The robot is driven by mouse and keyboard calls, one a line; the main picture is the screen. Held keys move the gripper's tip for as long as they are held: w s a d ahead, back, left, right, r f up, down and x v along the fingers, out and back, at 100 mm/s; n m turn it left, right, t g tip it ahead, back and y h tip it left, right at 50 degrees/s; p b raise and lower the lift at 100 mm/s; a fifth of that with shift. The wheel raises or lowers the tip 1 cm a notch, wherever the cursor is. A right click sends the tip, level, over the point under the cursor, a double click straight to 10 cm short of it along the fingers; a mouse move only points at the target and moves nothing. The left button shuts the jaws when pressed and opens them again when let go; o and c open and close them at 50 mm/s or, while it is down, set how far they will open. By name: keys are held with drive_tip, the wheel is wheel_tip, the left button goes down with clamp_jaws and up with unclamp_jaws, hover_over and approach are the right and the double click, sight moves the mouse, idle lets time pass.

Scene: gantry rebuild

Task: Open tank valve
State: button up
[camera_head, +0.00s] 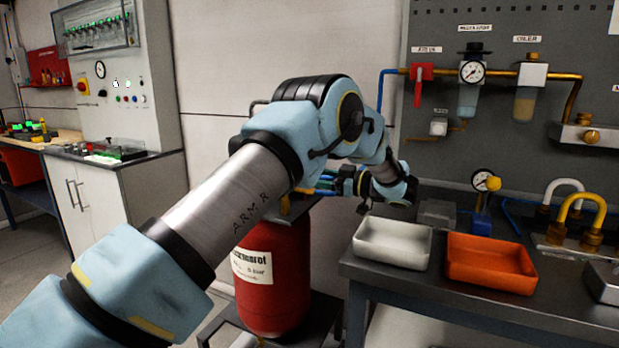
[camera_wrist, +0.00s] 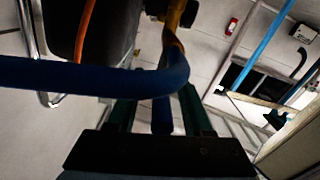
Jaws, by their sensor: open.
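The red tank (camera_head: 272,285) with a white label stands on a low dark stand, left of the workbench. My arm crosses in front of its top, so the valve is mostly hidden in the head view; a small brass part (camera_head: 286,207) shows above the tank. My gripper (camera_head: 335,184) is just above and right of the tank top, partly behind my arm. In the wrist view my gripper (camera_wrist: 160,103) is open, with a dark finger on each side. A blue bar or hose (camera_wrist: 90,78) crosses before the fingers, and a blue piece shows between them. I cannot tell whether they touch it.
The workbench at right holds a white tray (camera_head: 392,243), an orange tray (camera_head: 490,262), and a gauge (camera_head: 482,182). The panel behind carries a red-handled valve (camera_head: 421,75) and piping. A white cabinet (camera_head: 105,190) stands at left. In the wrist view, a brass part (camera_wrist: 174,20) is close ahead.

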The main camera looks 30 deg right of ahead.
drive_tip(key=b+v, duration=0.2)
drive_tip(key=v, duration=0.8)
drive_tip(key=shift+s, duration=0.15)
drive_tip(key=shift+d, duration=0.1)
